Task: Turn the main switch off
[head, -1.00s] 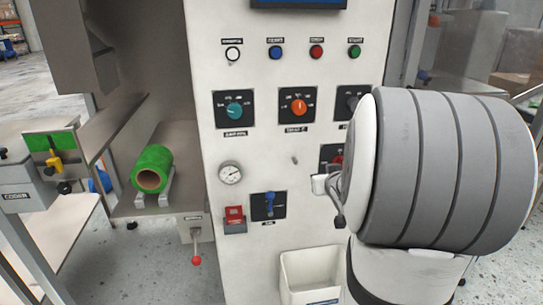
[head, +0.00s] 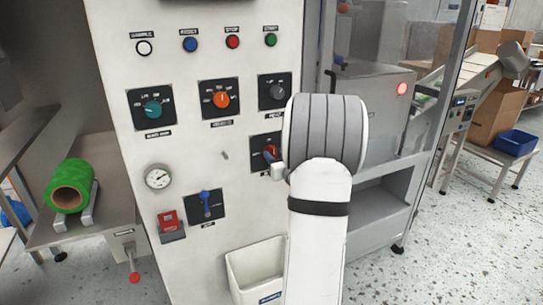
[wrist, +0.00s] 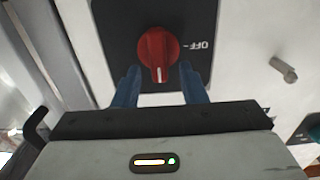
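The main switch is a red rotary knob (wrist: 158,54) on a black square plate (wrist: 190,22). In the wrist view its white pointer line points down toward my gripper, and the "OFF" mark is to its right. My gripper (wrist: 157,82) is open, with one blue finger on each side of the knob's lower end. I cannot tell whether the fingers touch it. In the head view the red knob (head: 271,151) is partly hidden by my arm, and the fingers are hidden there.
The white panel also carries an orange knob (head: 222,100), a teal knob (head: 152,109), a grey knob (head: 277,91), a blue lever (head: 206,204) and a red switch (head: 168,219). A small peg (wrist: 284,68) sticks out right of the plate. A white bin (head: 256,268) stands below.

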